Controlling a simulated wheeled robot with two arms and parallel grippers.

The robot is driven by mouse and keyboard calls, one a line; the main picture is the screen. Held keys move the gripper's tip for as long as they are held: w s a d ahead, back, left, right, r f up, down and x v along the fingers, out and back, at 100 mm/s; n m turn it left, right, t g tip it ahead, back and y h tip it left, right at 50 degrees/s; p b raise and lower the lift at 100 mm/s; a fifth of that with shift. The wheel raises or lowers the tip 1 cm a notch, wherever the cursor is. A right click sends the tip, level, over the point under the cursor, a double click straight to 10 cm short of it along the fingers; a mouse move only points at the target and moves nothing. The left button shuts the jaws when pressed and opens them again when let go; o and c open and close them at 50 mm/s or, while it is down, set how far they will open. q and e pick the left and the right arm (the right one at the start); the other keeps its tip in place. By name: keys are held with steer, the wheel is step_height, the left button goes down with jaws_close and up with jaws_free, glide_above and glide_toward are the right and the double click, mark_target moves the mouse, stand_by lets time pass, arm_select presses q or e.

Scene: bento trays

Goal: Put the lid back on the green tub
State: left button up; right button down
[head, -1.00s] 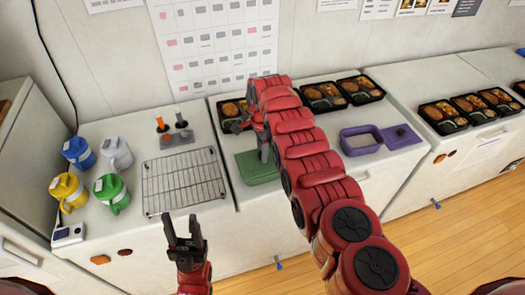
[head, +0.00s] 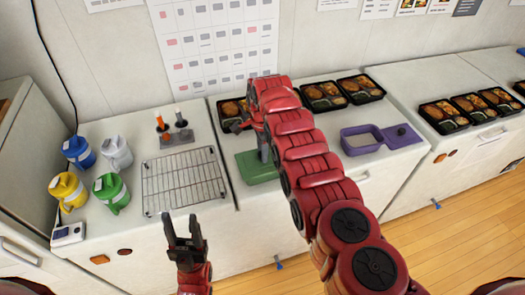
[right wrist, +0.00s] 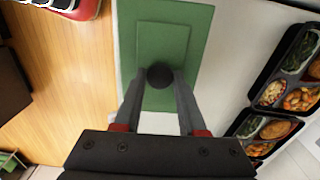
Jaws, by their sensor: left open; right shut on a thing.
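The green tub and lid show as one green block (head: 262,176) on the counter, partly behind my right arm. In the right wrist view the green lid (right wrist: 180,35) is a rectangle with a raised inner panel and a dark round knob (right wrist: 160,75). My right gripper (right wrist: 160,82) is shut on this knob from above; it also shows in the head view (head: 264,150). I cannot tell whether the lid sits fully flat on the tub. My left gripper (head: 184,230) is open and empty, in front of the counter edge.
A wire rack (head: 183,180) lies left of the green block. Several coloured jugs (head: 111,192) stand further left. Filled bento trays (head: 323,97) line the back. An open purple tub (head: 360,140) and its purple lid (head: 402,136) are at right.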

stand_by(0.6)
stand_by(0.3)
jaws_free()
stand_by(0.4)
steer(key=shift+r, duration=0.15)
steer(key=shift+r+p, duration=0.95)
steer(key=shift+r, duration=0.15)
steer(key=shift+r+p, duration=0.55)
steer(key=shift+r, duration=1.7)
